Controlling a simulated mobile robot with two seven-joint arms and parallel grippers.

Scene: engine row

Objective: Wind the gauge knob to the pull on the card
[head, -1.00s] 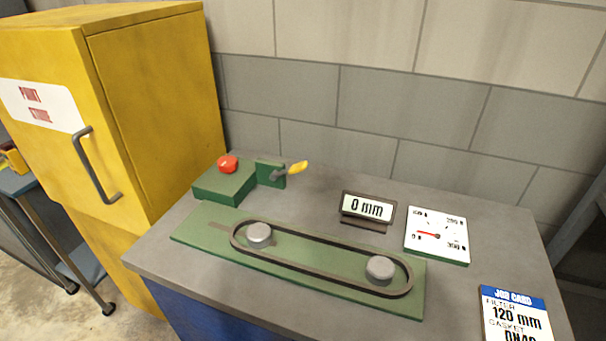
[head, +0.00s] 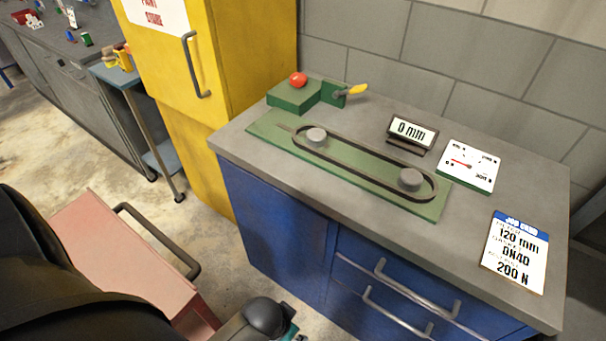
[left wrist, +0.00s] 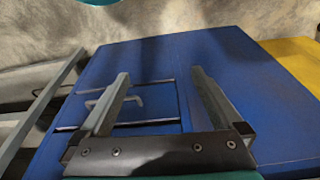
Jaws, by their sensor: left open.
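The job card (head: 517,252) lies at the bench's front right and reads 120 mm, DN40 and 200 N. A white dial gauge (head: 470,166) has its red needle near 0. A small display (head: 411,132) beside it reads 0 mm. A green plate (head: 270,127) carries a belt around two grey round pulleys (head: 317,137) (head: 411,179). A yellow-tipped crank (head: 357,90) stands on a green block behind; I cannot tell which part is the gauge knob. My left gripper (left wrist: 160,75) is open and empty in the left wrist view, facing the blue bench front. My right gripper is out of view.
The grey bench top (head: 480,220) has free room in front of the gauge. The blue bench front (head: 275,220) has bar handles. A red button (head: 298,79) sits at the back left. A yellow cabinet (head: 245,60) and a reddish unit with a dark handle (head: 120,270) stand left.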

